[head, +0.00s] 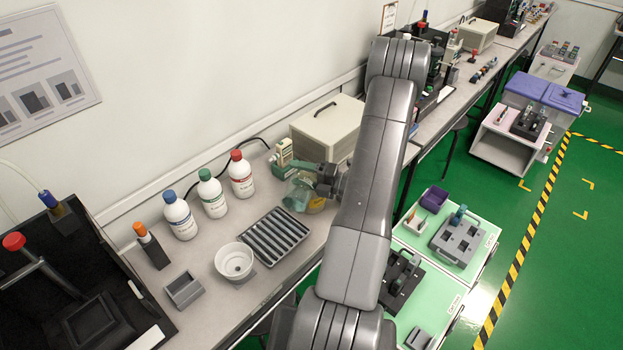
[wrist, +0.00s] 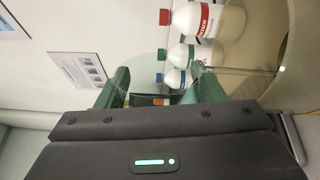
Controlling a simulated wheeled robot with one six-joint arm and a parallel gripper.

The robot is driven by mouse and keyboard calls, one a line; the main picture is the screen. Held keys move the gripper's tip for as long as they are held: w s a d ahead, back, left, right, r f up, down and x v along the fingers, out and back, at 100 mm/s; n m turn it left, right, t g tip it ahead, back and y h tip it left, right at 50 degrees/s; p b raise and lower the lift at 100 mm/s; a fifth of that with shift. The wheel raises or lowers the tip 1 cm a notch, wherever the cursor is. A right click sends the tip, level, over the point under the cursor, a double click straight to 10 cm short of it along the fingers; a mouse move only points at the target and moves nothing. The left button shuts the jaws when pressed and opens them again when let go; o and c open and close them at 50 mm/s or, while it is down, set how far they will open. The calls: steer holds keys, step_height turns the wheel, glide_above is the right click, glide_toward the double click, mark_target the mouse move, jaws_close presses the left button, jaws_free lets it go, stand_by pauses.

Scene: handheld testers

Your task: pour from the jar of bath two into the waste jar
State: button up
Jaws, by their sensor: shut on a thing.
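A clear glass jar (head: 296,197) is between the green fingers of my gripper (head: 308,171), above the bench in front of the beige box. My gripper is shut on it. In the wrist view, its clear round outline shows between the fingers (wrist: 163,88). Its label and contents cannot be read. A yellowish patch (head: 317,204) shows beside it, partly hidden by my wrist; I cannot tell whether it is a second jar or liquid. A white round vessel with a funnel-like inside (head: 234,261) stands on the bench, to the left and nearer; I cannot confirm it is the waste jar.
A dark ribbed rack (head: 270,238) lies between the white vessel and the held jar. Bottles with blue (head: 180,216), green (head: 212,194) and red (head: 241,174) caps stand along the wall. A beige box (head: 328,128) is behind my gripper. A grey block (head: 184,290) sits at the left.

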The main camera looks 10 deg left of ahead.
steer(key=shift+f, duration=0.1)
stand_by(0.6)
steer(key=shift+s+f+n+b, duration=0.15)
steer(key=shift+f+n+b, duration=0.15)
steer(key=shift+b, duration=0.15)
steer(key=shift+s+a+n+b, duration=0.15)
steer(key=shift+n+b, duration=0.65)
steer(key=shift+n, duration=0.2)
steer(key=shift+r+n, duration=0.25)
steer(key=shift+n, duration=0.05)
